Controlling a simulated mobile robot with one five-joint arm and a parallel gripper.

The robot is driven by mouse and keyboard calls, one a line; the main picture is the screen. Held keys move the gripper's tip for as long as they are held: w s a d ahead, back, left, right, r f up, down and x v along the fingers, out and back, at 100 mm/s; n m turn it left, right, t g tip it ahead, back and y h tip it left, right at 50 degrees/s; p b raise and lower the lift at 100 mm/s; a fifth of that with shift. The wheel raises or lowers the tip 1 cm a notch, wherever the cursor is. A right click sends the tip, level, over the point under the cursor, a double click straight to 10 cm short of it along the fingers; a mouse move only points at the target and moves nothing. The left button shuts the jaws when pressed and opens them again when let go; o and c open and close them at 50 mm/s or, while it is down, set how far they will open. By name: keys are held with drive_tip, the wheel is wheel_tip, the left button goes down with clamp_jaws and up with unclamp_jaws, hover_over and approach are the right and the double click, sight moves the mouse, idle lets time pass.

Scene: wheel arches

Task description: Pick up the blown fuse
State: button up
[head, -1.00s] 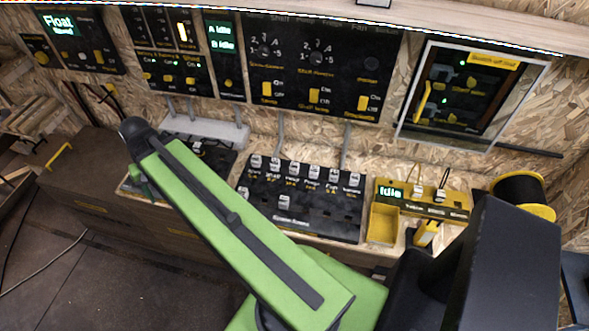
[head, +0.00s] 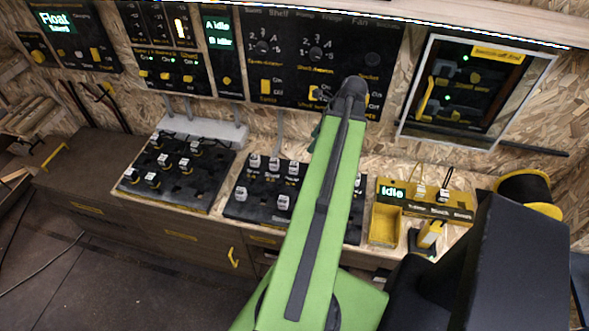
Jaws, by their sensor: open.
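The middle black fuse panel (head: 234,211) lies on the bench with several white-topped plugs in it, such as one plug (head: 283,202) near its front. My green arm (head: 322,210) crosses in front of this panel and hides part of it. I cannot tell which plug, if any, is the blown fuse. The left black panel (head: 205,203) also holds several white-topped plugs. My arm reaches up to a dark joint in front of the wall panels.
A yellow device (head: 425,197) reading "Idle" stands right of the arm, with an empty-looking yellow tray (head: 383,226) beside it. A yellow-and-black handled tool (head: 429,235) is in front. A framed transparent cover (head: 407,125) is on the wall. Drawers (head: 150,232) run below the bench.

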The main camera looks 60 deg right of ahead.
drive_tip(key=b, duration=1.1)
approach(294, 165)
drive_tip(key=x, duration=0.5)
drive_tip(key=shift+s+d+f, duration=0.15)
drive_tip(key=shift+s+f, duration=0.05)
drive_tip(key=shift+f, duration=0.1)
drive_tip(key=shift+w+r, duration=0.1)
drive_tip(key=b+x, duration=0.4)
drive_tip(key=x, duration=0.1)
drive_tip(key=shift+w, duration=0.2)
clamp_jaws()
